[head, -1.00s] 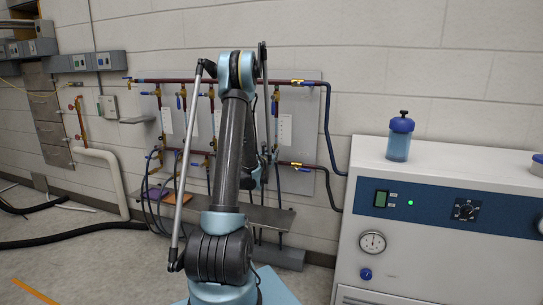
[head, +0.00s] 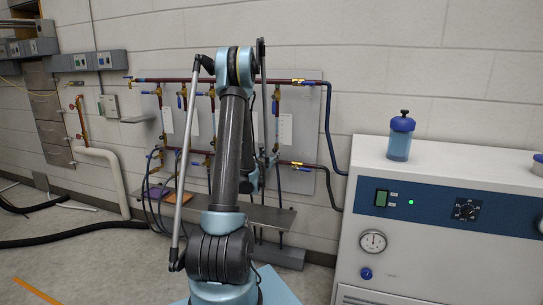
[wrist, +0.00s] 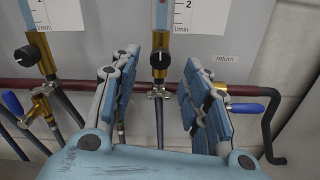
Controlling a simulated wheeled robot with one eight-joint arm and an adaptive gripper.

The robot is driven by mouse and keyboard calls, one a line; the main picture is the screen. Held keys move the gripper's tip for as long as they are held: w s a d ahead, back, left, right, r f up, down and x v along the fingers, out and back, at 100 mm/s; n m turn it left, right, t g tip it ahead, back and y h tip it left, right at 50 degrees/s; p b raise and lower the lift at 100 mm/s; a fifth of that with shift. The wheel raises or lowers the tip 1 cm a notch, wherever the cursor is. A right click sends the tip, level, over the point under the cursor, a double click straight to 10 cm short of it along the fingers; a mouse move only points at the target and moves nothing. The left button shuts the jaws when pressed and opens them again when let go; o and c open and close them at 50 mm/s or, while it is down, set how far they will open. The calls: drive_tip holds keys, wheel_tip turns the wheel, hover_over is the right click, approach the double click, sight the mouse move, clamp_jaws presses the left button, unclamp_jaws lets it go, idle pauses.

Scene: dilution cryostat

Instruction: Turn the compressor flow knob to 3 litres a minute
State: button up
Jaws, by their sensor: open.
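In the wrist view a black flow knob (wrist: 160,58) with a pale mark sits on a brass valve under a flow tube (wrist: 162,17) with a scale in l/min. The 2 shows on its scale; the 3 is out of view. A second black knob (wrist: 31,56) sits under another tube at the left. No compressor label is readable on either. My gripper (wrist: 160,80) is open and empty, with its fingers to the left and right of the middle knob's line. Contact with the knob cannot be told. In the head view my arm hides the gripper.
A dark red pipe (wrist: 72,86) crosses below the knobs, with blue-handled valves (wrist: 245,107) and hoses near my fingers. A "return" label (wrist: 224,58) is at the right. In the head view a white cabinet (head: 440,240) with a black dial (head: 466,209) stands at the right.

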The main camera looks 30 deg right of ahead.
drive_tip(key=shift+v, duration=1.8)
drive_tip(key=shift+a, duration=0.1)
idle(1.3)
